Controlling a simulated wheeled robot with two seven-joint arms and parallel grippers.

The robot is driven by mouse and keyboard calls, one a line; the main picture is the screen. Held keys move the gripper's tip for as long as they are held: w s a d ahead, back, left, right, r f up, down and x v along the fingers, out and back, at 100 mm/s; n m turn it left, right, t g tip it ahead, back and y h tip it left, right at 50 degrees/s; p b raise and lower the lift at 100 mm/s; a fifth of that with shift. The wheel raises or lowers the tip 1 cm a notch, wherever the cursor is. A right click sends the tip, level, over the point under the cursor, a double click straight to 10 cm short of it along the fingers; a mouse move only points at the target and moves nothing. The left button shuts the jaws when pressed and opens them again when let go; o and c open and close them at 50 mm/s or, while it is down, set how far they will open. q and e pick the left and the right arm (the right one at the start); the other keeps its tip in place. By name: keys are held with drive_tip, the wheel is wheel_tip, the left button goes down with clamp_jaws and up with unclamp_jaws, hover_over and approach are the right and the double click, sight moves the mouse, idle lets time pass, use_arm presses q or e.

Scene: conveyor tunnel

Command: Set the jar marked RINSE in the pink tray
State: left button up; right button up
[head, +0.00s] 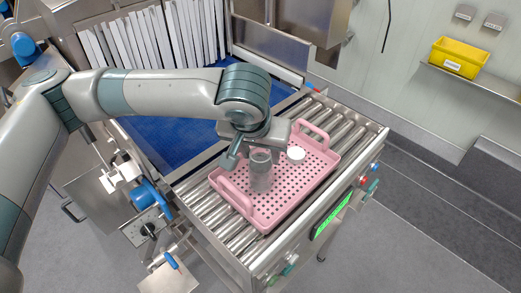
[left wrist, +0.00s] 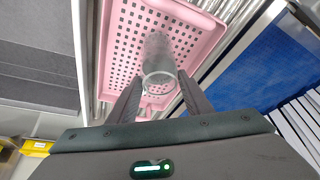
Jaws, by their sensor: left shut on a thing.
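A clear, greyish jar (head: 261,178) is upright over the left-middle part of the pink tray (head: 222,186). My left gripper (head: 256,153) is shut on the jar near its top. The left wrist view shows the jar (left wrist: 158,50) between the two fingers (left wrist: 157,92), with the tray's perforated floor (left wrist: 125,45) behind it. I cannot tell whether the jar's base touches the floor. No marking on the jar is readable. My right gripper is not in view.
A small white round thing (head: 296,153) is in the tray, right of the jar. The tray sits on a roller conveyor (head: 345,128). A blue belt (head: 165,140) leads to a tunnel with white strips (head: 150,40). A yellow bin (head: 458,58) stands on a wall shelf.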

use_arm(q)
drive_tip(key=shift+f, duration=0.4)
drive_tip(key=shift+f, duration=0.15)
drive_tip(key=o, duration=1.5)
drive_tip(key=b+v, duration=0.3)
drive_tip(key=v, duration=0.9)
